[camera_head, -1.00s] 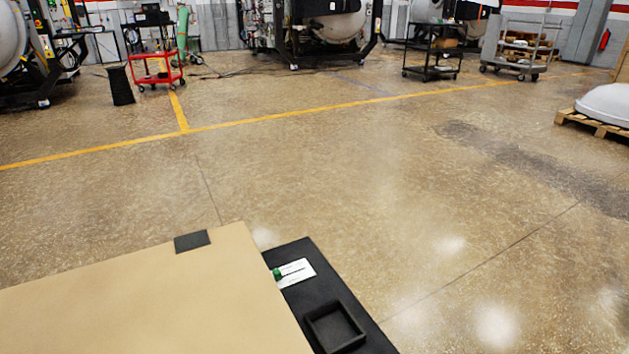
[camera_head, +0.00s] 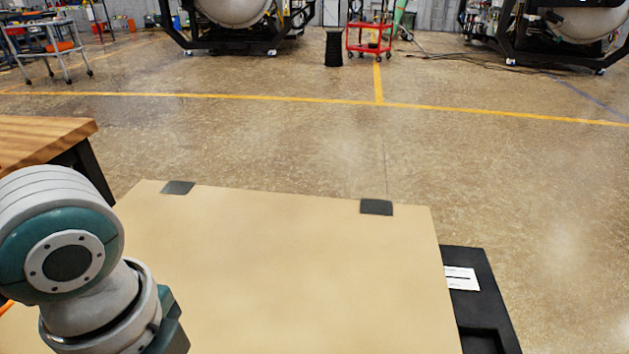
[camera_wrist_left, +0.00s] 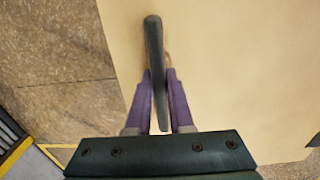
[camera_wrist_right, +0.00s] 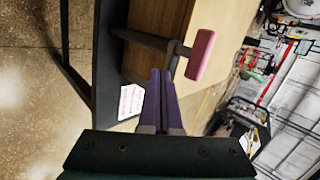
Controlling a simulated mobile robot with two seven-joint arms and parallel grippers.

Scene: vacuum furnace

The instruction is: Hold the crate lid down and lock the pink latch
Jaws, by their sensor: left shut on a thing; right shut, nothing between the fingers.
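The tan crate lid (camera_head: 290,270) lies flat in the head view, with two dark hinge pieces (camera_head: 376,207) along its far edge. In the left wrist view, my left gripper (camera_wrist_left: 160,85) has its purple fingers closed on a dark bar-shaped handle (camera_wrist_left: 154,40) over the lid (camera_wrist_left: 230,70). In the right wrist view, the pink latch grip (camera_wrist_right: 201,55) sits at the end of a dark bar beside the brown crate side (camera_wrist_right: 225,25). My right gripper (camera_wrist_right: 160,75) is shut and empty, its tips just beside the latch; contact is unclear. Neither gripper shows in the head view.
A black surface with a white label (camera_head: 461,278) extends right of the crate. A wooden table (camera_head: 40,140) stands at the left. Open floor lies beyond the crate, with a red cart (camera_head: 369,38) and large machines far off.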

